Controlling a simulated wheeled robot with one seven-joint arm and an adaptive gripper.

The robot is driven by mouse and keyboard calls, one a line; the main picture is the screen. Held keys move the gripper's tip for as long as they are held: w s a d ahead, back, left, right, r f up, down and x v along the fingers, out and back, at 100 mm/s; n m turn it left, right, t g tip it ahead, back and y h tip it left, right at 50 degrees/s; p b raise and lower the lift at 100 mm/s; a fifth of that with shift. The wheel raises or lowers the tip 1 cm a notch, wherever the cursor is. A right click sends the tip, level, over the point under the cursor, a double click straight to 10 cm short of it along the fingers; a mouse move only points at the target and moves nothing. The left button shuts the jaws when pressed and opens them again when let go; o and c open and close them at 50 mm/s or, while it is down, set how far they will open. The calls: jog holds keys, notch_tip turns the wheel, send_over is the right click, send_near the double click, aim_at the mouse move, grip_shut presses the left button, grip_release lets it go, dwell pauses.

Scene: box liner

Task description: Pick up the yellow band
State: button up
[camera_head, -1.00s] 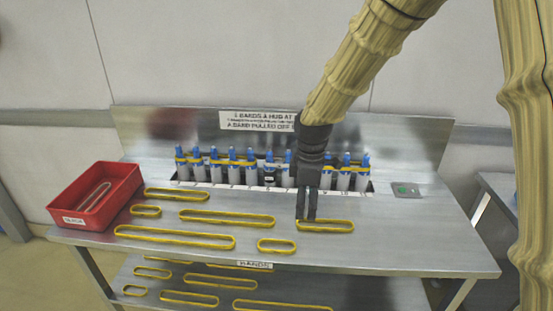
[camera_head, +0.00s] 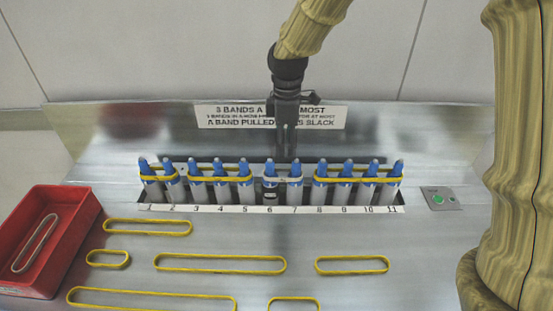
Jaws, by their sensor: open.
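Several yellow bands lie flat on the metal bench: an upper left one (camera_head: 147,233), a small one (camera_head: 108,265), a long middle one (camera_head: 220,271), a right one (camera_head: 352,272), a long front one (camera_head: 150,306) and one cut by the bottom edge (camera_head: 293,299). More yellow band is stretched around blue-tipped pegs at the left (camera_head: 158,179) and right (camera_head: 355,180) of the numbered row. My gripper (camera_head: 287,155) points down, open and empty, appearing above the middle pegs and in front of the sign. It is apart from the loose bands.
A red bin (camera_head: 60,262) at the left holds a pale band (camera_head: 35,243). A pale band (camera_head: 283,180) spans the middle pegs. A panel with a green button (camera_head: 437,199) is at the right. A sign (camera_head: 225,116) is on the back panel.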

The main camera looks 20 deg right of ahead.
jog(key=p, duration=0.1)
send_over(283, 169)
jog(key=s, duration=0.2)
jog(key=shift+f, duration=3.05)
jog(key=shift+w+a+f+p, duration=0.15)
jog(key=shift+f+p, duration=0.3)
jog(key=shift+f, duration=1.75)
jog(key=shift+a, duration=0.1)
jog(key=c, duration=0.9)
